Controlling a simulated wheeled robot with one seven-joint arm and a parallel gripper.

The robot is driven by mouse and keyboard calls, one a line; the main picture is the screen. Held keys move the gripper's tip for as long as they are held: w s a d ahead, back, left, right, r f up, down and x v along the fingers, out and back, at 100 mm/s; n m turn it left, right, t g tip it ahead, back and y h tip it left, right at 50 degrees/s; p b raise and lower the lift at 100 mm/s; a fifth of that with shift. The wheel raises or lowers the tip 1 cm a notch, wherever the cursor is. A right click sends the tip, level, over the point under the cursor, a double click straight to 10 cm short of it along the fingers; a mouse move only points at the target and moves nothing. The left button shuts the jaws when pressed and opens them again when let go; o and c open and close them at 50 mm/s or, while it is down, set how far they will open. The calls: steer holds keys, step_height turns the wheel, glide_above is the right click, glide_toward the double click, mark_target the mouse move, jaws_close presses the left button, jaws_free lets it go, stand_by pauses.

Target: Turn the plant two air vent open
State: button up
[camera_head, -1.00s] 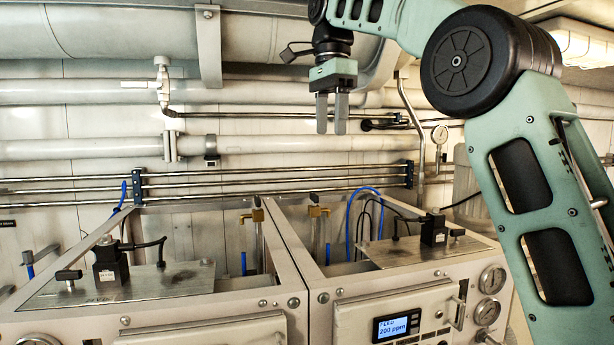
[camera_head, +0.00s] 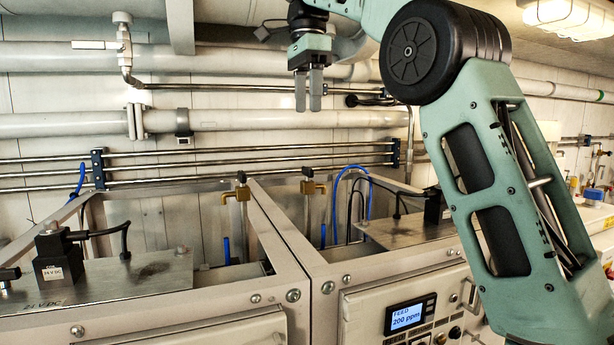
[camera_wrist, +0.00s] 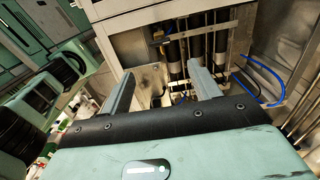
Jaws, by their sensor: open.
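Two open-topped plant cabinets stand side by side, and I cannot tell which is plant two. A brass valve with a small dark handle (camera_head: 308,182) stands in the right cabinet (camera_head: 395,280), and a similar brass valve (camera_head: 242,188) stands in the left cabinet (camera_head: 270,230). No label marks either as the air vent. My gripper (camera_head: 308,104) is open and empty, pointing down above the cabinets, apart from both valves. In the wrist view its two fingers (camera_wrist: 162,75) are spread, with a brass fitting (camera_wrist: 157,37) and dark cylinders beyond them.
Metal pipes (camera_head: 250,160) run along the back wall behind the cabinets. A blue hose (camera_head: 338,195) loops up in the right cabinet. A black connector block (camera_head: 58,255) sits on the left cabinet's metal plate (camera_head: 150,278). A display reading 200 ppm (camera_head: 408,316) is on the right front.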

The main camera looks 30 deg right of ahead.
mark_target(308, 168)
step_height(308, 168, down, 12)
steer(key=shift+f+b, duration=0.1)
steer(key=shift+b, duration=0.35)
steer(key=c, duration=1)
